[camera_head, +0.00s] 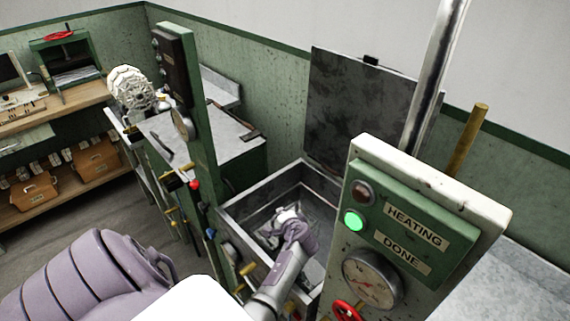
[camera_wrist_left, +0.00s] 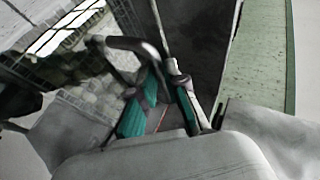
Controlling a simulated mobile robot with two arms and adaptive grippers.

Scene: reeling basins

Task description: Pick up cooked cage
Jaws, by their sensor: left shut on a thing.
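The cooked cage (camera_head: 272,236) is in the open metal basin (camera_head: 232,212), mostly hidden behind my left gripper in the head view. In the left wrist view its wire mesh (camera_wrist_left: 85,100) fills the left side, with a dark bar-like handle (camera_wrist_left: 125,43) above it. My left gripper (camera_head: 289,220) reaches down into the basin. Its teal-padded fingers (camera_wrist_left: 162,112) are shut on the cage's handle; the exact contact is partly hidden. My right gripper is not in view.
A dark lid panel (camera_head: 360,108) stands raised behind the basin. A control post (camera_head: 420,215) with a lit green lamp, labels HEATING and DONE and a gauge stands close on the right. A green post (camera_head: 183,110) stands on the left. Shelves (camera_head: 60,200) hold boxes at far left.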

